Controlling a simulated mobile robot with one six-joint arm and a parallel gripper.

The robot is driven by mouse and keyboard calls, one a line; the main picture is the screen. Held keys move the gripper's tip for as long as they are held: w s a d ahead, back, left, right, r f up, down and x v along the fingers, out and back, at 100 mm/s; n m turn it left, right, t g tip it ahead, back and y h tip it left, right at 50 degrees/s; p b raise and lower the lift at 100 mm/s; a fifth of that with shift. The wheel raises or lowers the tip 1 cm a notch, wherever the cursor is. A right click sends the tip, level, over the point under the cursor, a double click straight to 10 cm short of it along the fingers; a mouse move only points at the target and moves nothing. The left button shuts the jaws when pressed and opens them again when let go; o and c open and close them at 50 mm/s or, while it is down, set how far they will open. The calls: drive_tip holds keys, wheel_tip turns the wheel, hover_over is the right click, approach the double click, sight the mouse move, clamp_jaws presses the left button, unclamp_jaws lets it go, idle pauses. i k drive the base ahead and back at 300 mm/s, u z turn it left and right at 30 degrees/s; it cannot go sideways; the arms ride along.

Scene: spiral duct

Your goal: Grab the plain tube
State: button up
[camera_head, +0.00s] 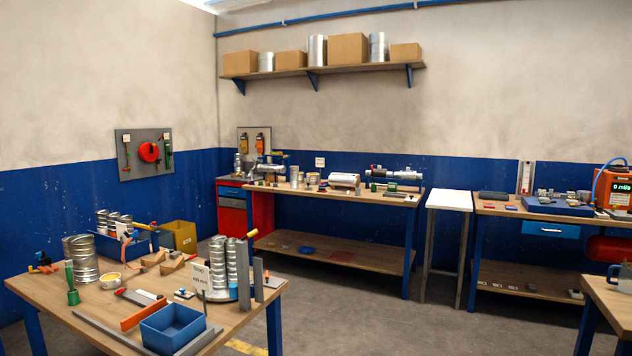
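Several tube-like things show, and I cannot tell for sure which one is the plain tube. A smooth pale cylinder (343,181) lies on its side on the back workbench. Ribbed silvery spiral tubes (232,265) stand upright on the near table, beside a small white card. A wider ribbed duct piece (81,259) stands at that table's left. Two silvery cylinders, a taller one (317,51) and another (378,46), stand on the wall shelf. My gripper is not in view.
The near wooden table (262,294) also holds a blue open bin (172,326), grey bars and tools. The back workbench (395,197) is crowded with small parts. A narrow white-topped stand (449,200) is bare. The grey floor (345,300) between the tables is open.

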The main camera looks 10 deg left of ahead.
sight(294, 169)
drive_tip(key=u, duration=0.35)
drive_tip(key=i, duration=3.05)
drive_tip(key=z, duration=0.15)
drive_tip(key=i, duration=3.65)
drive_tip(key=u, duration=1.35)
